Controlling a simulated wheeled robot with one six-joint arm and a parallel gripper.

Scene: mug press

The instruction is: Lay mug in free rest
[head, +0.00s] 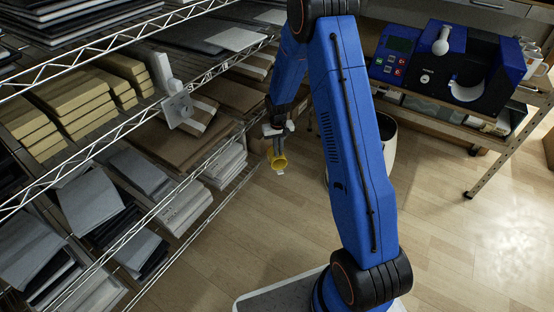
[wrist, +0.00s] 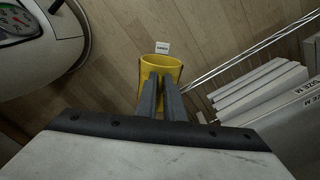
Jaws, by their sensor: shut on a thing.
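A yellow mug (head: 278,162) hangs in the air at the end of my arm, above the floor beside the wire shelving. My gripper (head: 274,143) is shut on it. In the wrist view the mug (wrist: 161,67) is between and beyond the two dark fingertips (wrist: 161,95), with its open mouth facing away from my wrist. A small white tag (wrist: 162,47) shows by its rim. The mug's lower part is hidden by the fingers. I cannot make out a free rest with certainty.
Wire shelving (head: 150,118) with boxes and packs lines the left; a white fixture (head: 178,108) sticks out from it. A blue press (head: 445,70) stands on a bench at right, with white mugs (head: 533,58) beside it. A white bin (head: 388,150) stands behind my arm. The right floor is clear.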

